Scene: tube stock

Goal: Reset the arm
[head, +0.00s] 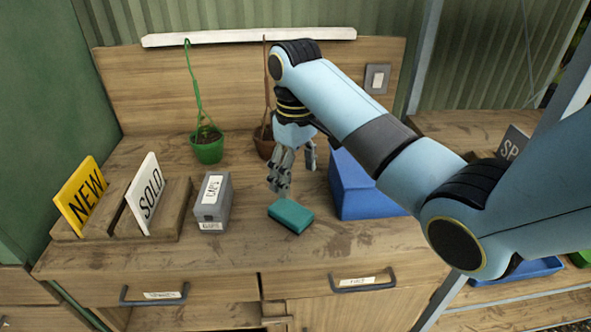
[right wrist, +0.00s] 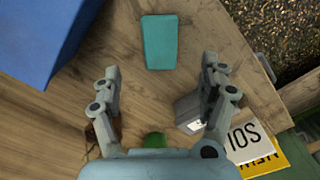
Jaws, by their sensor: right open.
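My right arm reaches in from the right in the head view. Its gripper (head: 293,178) hangs over the bench, open and empty, fingers pointing down. In the right wrist view the two fingers of the right gripper (right wrist: 160,88) stand wide apart with nothing between them. A teal block (head: 290,215) lies on the bench just in front of the gripper, apart from it. The teal block also shows in the right wrist view (right wrist: 159,42), beyond the fingertips. My left gripper is not in view.
A blue bin (head: 360,190) stands right of the gripper, partly behind my arm. A green pot (head: 207,147) and a brown pot (head: 263,143) stand behind. A grey labelled box (head: 213,203), a SOLD sign (head: 146,195) and a NEW sign (head: 80,197) stand left. The bench front is mostly clear.

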